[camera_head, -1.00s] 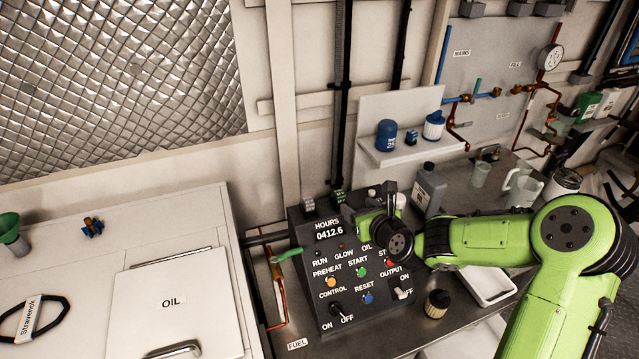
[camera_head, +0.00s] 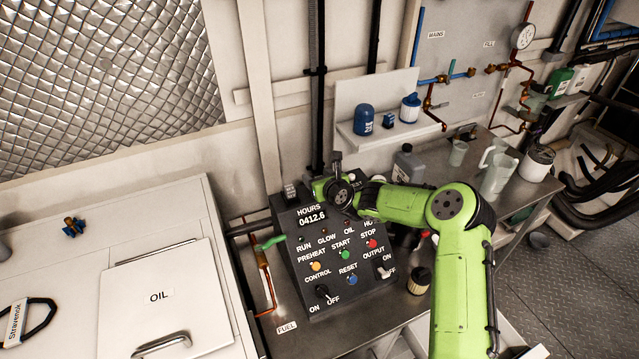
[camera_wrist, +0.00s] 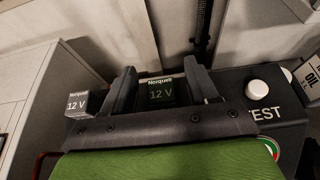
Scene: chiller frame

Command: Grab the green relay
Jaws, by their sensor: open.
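The green relay (camera_wrist: 161,92) is a small dark green block marked "Norquell 12 V". In the wrist view it sits between the two black fingers of my open gripper (camera_wrist: 160,76). In the head view my gripper (camera_head: 318,188) is over the top back edge of the control panel and hides the green relay.
A grey relay (camera_wrist: 77,103), also marked "Norquell 12 V", stands just left of my gripper, and shows in the head view (camera_head: 290,191). The control panel (camera_head: 330,255) has buttons and switches. A white knob (camera_wrist: 265,78) is to the right. The wall is close behind.

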